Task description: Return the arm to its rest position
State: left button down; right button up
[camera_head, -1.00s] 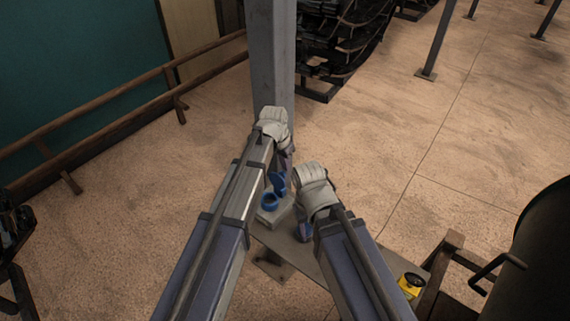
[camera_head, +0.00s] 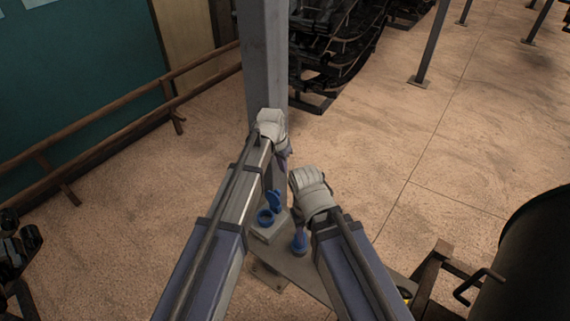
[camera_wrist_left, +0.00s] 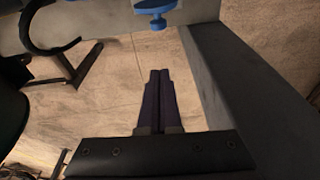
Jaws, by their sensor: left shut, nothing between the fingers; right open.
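Both my arms reach forward from the bottom of the head view, ending in pale grey wrists. My left gripper (camera_head: 283,162) is the higher one, in front of the grey post, with purple fingers pointing down. In the left wrist view its fingers (camera_wrist_left: 158,95) lie together, shut and empty, over bare floor. My right gripper (camera_head: 297,216) is lower and to the right. It is open, and its fingers are mostly hidden by its own wrist. I see nothing held.
A grey post (camera_head: 264,60) stands close ahead. Blue parts (camera_head: 266,216) sit by a grey plate (camera_head: 290,265) below the grippers. A wooden rail (camera_head: 100,112) runs left. Dark racks (camera_head: 325,50) stand behind the post. A black drum (camera_head: 530,265) is at right. Floor between is open.

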pick_arm(q)
jog(key=shift+p+v, duration=0.55)
jog(key=shift+v, duration=0.6)
pick_arm(e)
notch_tip(320, 180, up, 2)
jog(key=shift+r, duration=0.1)
pick_arm(q)
jog(key=shift+s+a, duration=0.15)
jog(key=s+a+f+n+g+y+b, duration=0.1)
jog(key=s+f+n+b, duration=0.1)
jog(key=s+f+b, duration=0.5)
jog(key=s+a+f+n+g+y+b, duration=0.1)
jog(key=s+f+b, duration=0.5)
jog(key=s, duration=1.1)
jog(key=shift+s+a+f+n+y+b, duration=0.4)
jog(key=shift+a+f+y, duration=0.15)
jog(key=shift+a, duration=0.25)
pick_arm(e)
notch_tip(320, 180, down, 14)
pick_arm(q)
jog(key=shift+w+r, duration=0.1)
pick_arm(e)
jog(key=shift+r, duration=0.2)
